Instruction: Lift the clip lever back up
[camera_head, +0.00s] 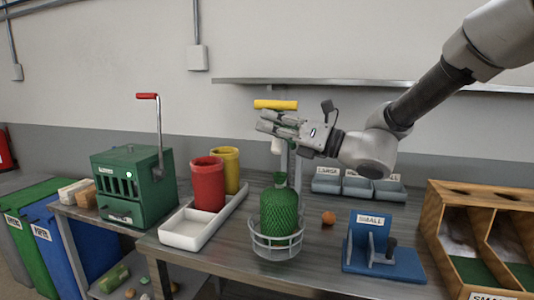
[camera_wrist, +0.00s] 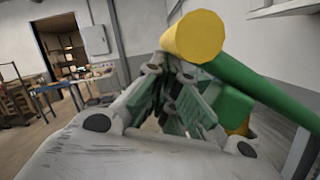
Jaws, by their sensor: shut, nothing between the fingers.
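The clip lever has a yellow handle (camera_head: 276,104) that lies about level above the table, at the top of a stand. In the wrist view the yellow handle's round end (camera_wrist: 194,37) is close, with the green lever arm (camera_wrist: 262,88) running off to the right. My gripper (camera_head: 264,121) is shut and empty, just below the handle in the head view. It also shows in the wrist view (camera_wrist: 178,78), with its fingertips beneath the handle. I cannot tell whether the fingers touch the lever. My gripper hides part of the stand.
A green netted bundle (camera_head: 280,212) sits in a wire basket (camera_head: 277,243) below the stand. Red (camera_head: 207,184) and yellow (camera_head: 226,170) canisters and a green crank box (camera_head: 134,187) stand left. A blue "SMALL" fixture (camera_head: 383,258) and wooden bins (camera_head: 478,240) stand right.

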